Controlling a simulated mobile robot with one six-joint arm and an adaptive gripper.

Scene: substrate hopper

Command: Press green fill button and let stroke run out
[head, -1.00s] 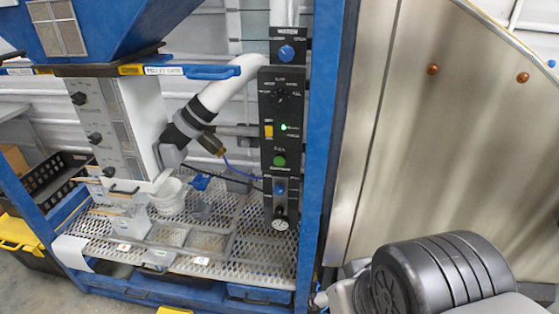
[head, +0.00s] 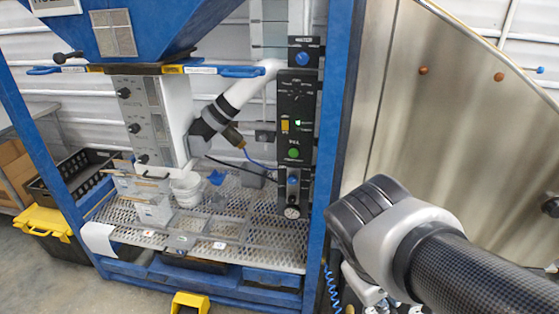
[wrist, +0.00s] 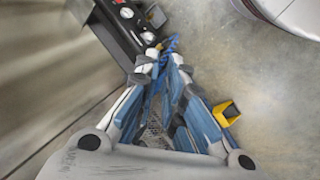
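The green button (head: 293,153) is on a tall black control panel (head: 297,92) fixed to the blue frame in the head view. It is round and uncovered. My gripper (head: 372,293) is partly seen low in the head view, right of the panel, below my forearm and apart from the button. The green button cannot be made out in that view.
A blue post (head: 333,140) stands just right of the panel. A steel wall (head: 460,130) fills the right. A blue hopper (head: 160,20) overhangs the left. A mesh shelf (head: 255,232) holds a white tub (head: 187,190). A yellow step (head: 190,303) stands on the floor.

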